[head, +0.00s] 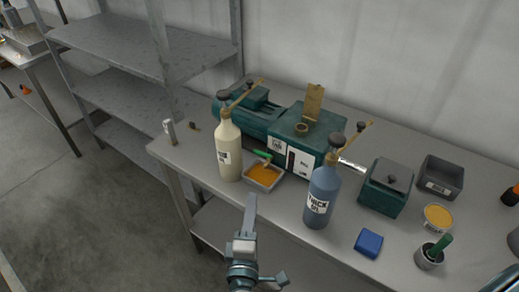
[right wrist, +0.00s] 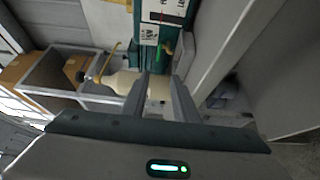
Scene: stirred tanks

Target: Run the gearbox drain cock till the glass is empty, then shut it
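The green gearbox (head: 312,128) stands at the back of the bench. Its drain cock has a green handle (head: 262,154), low on the front; the handle also shows in the right wrist view (right wrist: 165,48). A dark and red strip (head: 291,161) on the front seems to be the sight glass; its level is too small to read. A tray (head: 250,184) holding orange oil sits below the cock. My right gripper (head: 250,200) is in front of the tray, apart from the cock. In the right wrist view its fingers (right wrist: 162,85) are parted and empty. My left gripper is out of view.
A cream bottle (head: 229,158) stands left of the tray and a blue bottle (head: 321,195) stands right of it. A blue block (head: 368,243), a small green box (head: 384,188) and a grey bin (head: 440,178) lie farther right. Empty shelves (head: 120,45) stand left.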

